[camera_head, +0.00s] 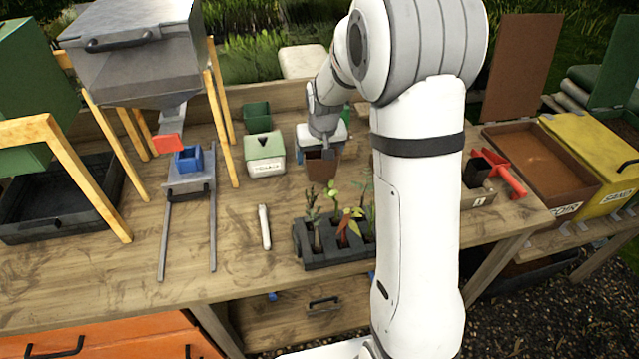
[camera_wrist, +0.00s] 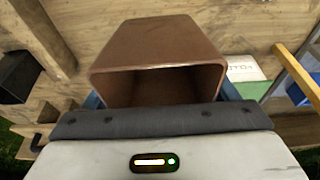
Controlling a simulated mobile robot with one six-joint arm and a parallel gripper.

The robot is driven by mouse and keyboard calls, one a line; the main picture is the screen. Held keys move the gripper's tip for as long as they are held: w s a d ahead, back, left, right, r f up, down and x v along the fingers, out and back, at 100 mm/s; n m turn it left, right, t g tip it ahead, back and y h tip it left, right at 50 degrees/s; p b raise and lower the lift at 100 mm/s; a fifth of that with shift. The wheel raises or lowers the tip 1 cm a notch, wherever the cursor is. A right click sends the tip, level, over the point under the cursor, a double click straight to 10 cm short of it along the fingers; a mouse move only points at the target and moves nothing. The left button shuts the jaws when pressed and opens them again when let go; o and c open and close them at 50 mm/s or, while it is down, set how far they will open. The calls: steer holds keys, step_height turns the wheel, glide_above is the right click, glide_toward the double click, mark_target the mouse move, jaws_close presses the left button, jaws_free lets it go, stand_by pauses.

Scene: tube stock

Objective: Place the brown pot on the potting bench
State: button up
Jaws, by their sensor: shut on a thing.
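The brown pot (camera_head: 321,168) hangs below my gripper (camera_head: 322,152) over the far middle part of the wooden potting bench (camera_head: 120,262). In the wrist view the brown pot (camera_wrist: 158,50) shows with its open rim towards the camera and looks empty. My gripper is shut on the pot. Its dark palm edge (camera_wrist: 155,118) covers the near side of the rim, and the fingers are mostly hidden. I cannot tell whether the pot's base touches the bench.
A black tray with seedlings (camera_head: 335,252) stands in front of the pot. A green-white labelled box (camera_head: 265,155) stands to its left, with a green pot (camera_head: 256,116) behind. A white marker (camera_head: 264,227) lies on the bench. Bare bench lies at the front left.

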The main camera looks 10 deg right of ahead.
steer(key=x, duration=0.3)
steer(key=shift+s+f, duration=0.25)
steer(key=shift+f+p, duration=0.6)
steer(key=shift+f, duration=1.7)
steer(key=shift+f, duration=0.2)
steer(key=o, duration=0.9)
